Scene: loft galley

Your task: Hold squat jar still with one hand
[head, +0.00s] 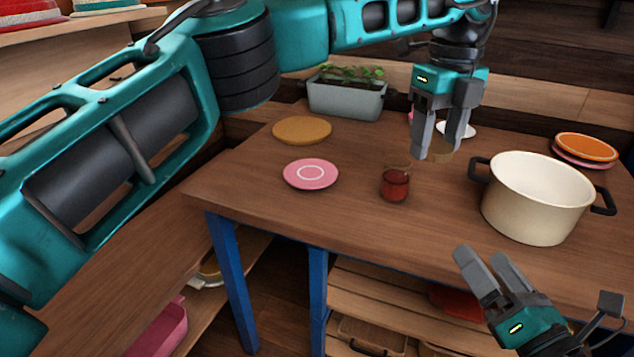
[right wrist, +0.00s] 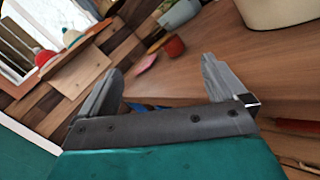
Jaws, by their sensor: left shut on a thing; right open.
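The squat jar (head: 395,186) is a small clear jar with dark red contents. It stands upright on the table, and its top looks open. In the right wrist view the red jar (right wrist: 174,46) shows beyond my fingers. My left gripper (head: 438,152) is above the table, to the right of and behind the jar. It is shut on a small tan, lid-like piece (head: 443,150), partly hidden by the fingers. My right gripper (head: 482,256) is open and empty near the table's front edge, apart from the jar; it also shows in the right wrist view (right wrist: 162,68).
A cream pot (head: 535,205) with black handles stands right of the jar. A pink plate (head: 311,174) lies to its left, with a round tan board (head: 302,130) behind. A planter (head: 346,97) and orange plate (head: 586,148) are further back. Table in front of the jar is clear.

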